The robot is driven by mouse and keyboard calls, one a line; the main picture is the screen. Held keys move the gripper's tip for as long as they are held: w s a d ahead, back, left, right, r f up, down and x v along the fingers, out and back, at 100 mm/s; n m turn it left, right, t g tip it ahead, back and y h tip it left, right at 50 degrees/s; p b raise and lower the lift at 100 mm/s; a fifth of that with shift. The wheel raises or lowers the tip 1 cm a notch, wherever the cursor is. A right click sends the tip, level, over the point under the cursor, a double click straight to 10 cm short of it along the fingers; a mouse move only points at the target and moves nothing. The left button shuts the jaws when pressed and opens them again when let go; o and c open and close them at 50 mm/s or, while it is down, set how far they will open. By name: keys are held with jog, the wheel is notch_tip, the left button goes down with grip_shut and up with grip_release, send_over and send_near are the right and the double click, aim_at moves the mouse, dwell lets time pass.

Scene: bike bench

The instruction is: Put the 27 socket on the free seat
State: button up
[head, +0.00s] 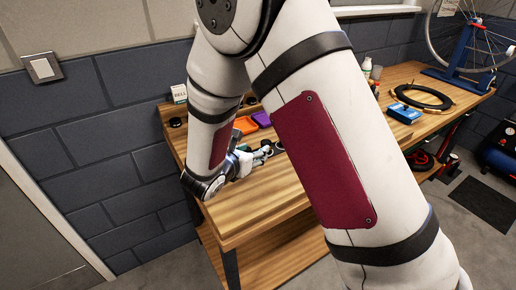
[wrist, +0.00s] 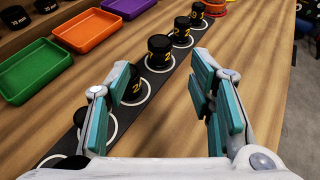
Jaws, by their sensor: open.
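In the wrist view several black sockets with yellow numbers stand upright in a row on a dark strip (wrist: 84,135) with white ring seats. One socket (wrist: 160,50) stands beyond my fingertips and another (wrist: 131,86) is partly behind the left finger. My gripper (wrist: 162,85) is open and empty over the bench. It also shows in the head view (head: 254,157), low over the bench.
Green (wrist: 34,70), orange (wrist: 87,29) and purple (wrist: 129,6) trays lie left of the strip. Black labelled containers (wrist: 14,18) stand on a ledge behind. Bare wood (wrist: 255,65) lies right of the row. A blue box (head: 404,113) and black ring (head: 424,96) are farther along the bench.

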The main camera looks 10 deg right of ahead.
jog(key=shift+s+a+r, duration=0.2)
jog(key=shift+s+a, duration=0.05)
jog(key=shift+s, duration=0.05)
jog(key=s+d+r+m+g+h, duration=0.1)
jog(key=s+d+r+m+g, duration=0.6)
jog(key=s+d+r+m, duration=0.75)
jog(key=s+a+r+m+y, duration=0.1)
jog(key=s+a+m+y, duration=0.2)
jog(key=s+m, duration=0.4)
jog(key=s+a+r+m+y, duration=0.2)
jog(key=s+a+m+y, duration=0.2)
jog(key=s, duration=0.7)
jog(key=m+y, duration=0.2)
jog(key=m, duration=0.1)
jog(key=shift+a+t, duration=0.15)
jog(key=shift+t, duration=0.25)
